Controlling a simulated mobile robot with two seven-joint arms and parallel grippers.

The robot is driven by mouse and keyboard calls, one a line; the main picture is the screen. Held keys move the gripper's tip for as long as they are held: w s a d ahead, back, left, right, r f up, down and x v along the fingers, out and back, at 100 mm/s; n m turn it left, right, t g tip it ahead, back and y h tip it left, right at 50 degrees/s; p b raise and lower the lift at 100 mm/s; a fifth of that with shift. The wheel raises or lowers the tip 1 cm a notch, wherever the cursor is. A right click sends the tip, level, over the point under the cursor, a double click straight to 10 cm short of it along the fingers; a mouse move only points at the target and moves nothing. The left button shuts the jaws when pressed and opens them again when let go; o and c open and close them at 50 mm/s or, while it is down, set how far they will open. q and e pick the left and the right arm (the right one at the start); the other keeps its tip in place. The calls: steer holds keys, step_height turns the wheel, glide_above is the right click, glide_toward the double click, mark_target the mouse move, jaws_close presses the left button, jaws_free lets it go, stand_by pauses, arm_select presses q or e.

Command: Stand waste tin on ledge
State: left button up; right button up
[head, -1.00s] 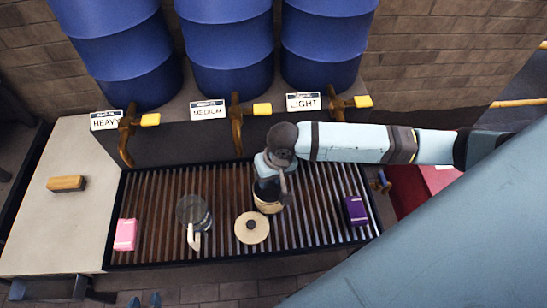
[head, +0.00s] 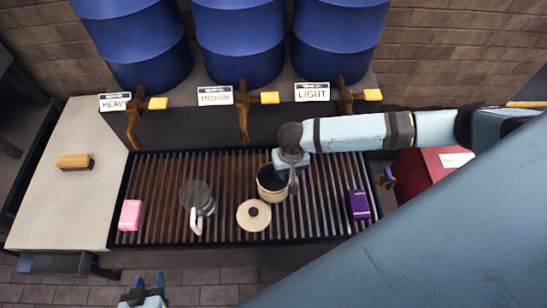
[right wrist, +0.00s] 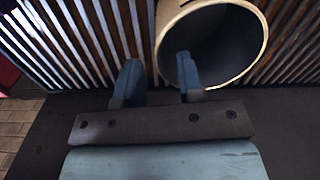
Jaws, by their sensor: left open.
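An open cream-rimmed tin with a dark inside (head: 270,186), probably the waste tin, stands upright on the slatted grate (head: 160,180). It also shows in the right wrist view (right wrist: 245,75). My right gripper (right wrist: 158,62) is at its rim: one finger shows over the opening, the other outside, with a clear gap between them. I cannot tell whether either finger touches the wall. In the head view the right fingertips are hidden by the wrist. My left gripper (head: 143,290) is open and empty, low in front of the grate. A pale counter (head: 60,200), possibly the ledge, lies left.
A cream lid with a dark knob (head: 254,215), a glass jug (head: 197,200), a pink block (head: 130,215) and a purple block (head: 359,204) lie on the grate. A brush (head: 74,162) sits on the counter. Taps (head: 242,112) project from behind.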

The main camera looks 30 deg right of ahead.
mark_target(288, 176)
step_height(288, 176, down, 4)
steer(key=shift+f, duration=0.1)
jaws_close()
stand_by(0.4)
